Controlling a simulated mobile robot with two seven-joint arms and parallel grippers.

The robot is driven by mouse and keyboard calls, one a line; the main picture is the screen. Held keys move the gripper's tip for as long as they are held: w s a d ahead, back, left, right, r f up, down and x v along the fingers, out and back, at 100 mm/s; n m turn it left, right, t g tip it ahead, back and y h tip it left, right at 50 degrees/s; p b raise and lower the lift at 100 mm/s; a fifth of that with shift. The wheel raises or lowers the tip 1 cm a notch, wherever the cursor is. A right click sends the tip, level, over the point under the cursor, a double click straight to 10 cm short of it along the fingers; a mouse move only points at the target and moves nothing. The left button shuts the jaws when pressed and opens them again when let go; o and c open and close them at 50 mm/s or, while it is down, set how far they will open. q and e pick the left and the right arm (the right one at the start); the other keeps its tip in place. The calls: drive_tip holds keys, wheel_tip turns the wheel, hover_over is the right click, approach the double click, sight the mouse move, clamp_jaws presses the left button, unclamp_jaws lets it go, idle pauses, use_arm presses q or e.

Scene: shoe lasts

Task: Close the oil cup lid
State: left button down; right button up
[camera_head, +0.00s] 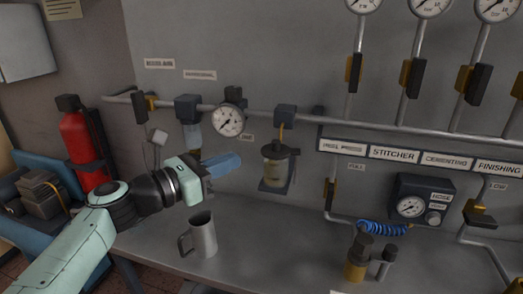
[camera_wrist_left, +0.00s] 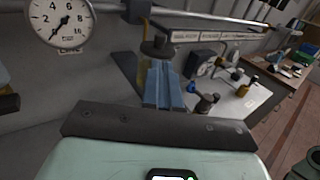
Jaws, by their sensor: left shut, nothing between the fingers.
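The oil cup (camera_head: 275,172) hangs under the pipe on the grey wall, a pale amber glass bowl in a dark bracket. Its dark round lid (camera_head: 276,150) shows at the top; whether it is fully seated I cannot tell. In the left wrist view the lid (camera_wrist_left: 157,47) shows just beyond my fingers, with the cup mostly hidden behind them. My left gripper (camera_head: 237,160) is shut and empty, its blue fingers pointing right toward the cup, a short gap to its left in the head view. My right gripper is not in view.
A metal mug (camera_head: 203,236) stands on the grey bench below my left gripper. A pressure gauge (camera_head: 228,119) and a filter unit (camera_head: 189,110) hang from the pipe to the left. The bench between mug and can is clear.

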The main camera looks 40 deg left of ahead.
sight(273, 141)
use_arm(q)
drive_tip(key=x, duration=0.9)
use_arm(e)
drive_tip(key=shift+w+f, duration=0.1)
use_arm(q)
drive_tip(key=shift+w, duration=0.1)
drive_tip(key=shift+w+a+r+m+h+p, duration=0.25)
drive_tip(key=shift+w+m+h+p, duration=0.4)
drive_tip(key=shift+p, duration=0.55)
drive_tip(key=shift+w+a+g+h+p, duration=0.1)
drive_tip(key=shift+a+g+h+p, duration=0.05)
drive_tip(key=shift+g+h+p, duration=0.2)
drive_tip(key=shift+a, duration=0.15)
drive_tip(key=shift+f, duration=0.2)
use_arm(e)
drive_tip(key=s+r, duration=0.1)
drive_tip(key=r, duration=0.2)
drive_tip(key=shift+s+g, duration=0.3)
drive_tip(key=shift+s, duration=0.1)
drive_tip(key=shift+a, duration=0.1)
